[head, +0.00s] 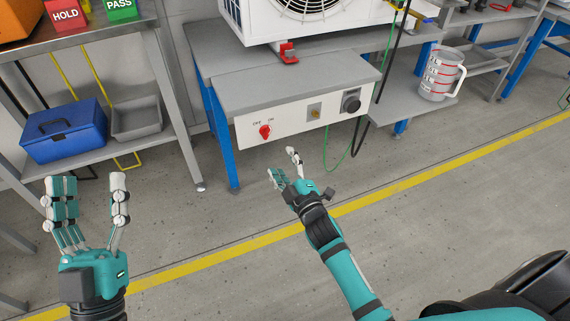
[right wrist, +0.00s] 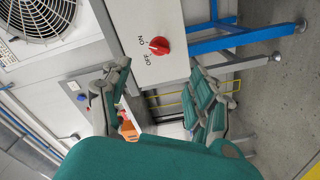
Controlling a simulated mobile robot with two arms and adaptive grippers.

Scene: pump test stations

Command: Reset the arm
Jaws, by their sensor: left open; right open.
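My left gripper (head: 88,205) is open and empty at the lower left of the head view, with its fingers pointing up over the floor. My right gripper (head: 285,165) is open and empty in the head view, in front of and below the station's white control panel (head: 290,121). In the right wrist view its open fingers (right wrist: 160,92) show with nothing between them. A red rotary switch (head: 265,131) marked OFF and ON sits on the panel. The red switch also shows in the right wrist view (right wrist: 159,46), just beyond the fingers and apart from them.
A white fan unit (head: 305,18) stands on the station. A measuring jug (head: 440,74) is on the lower shelf at right. A blue toolbox (head: 65,131) and a grey bin (head: 137,118) sit on the left shelf. The floor around the yellow line (head: 420,177) is clear.

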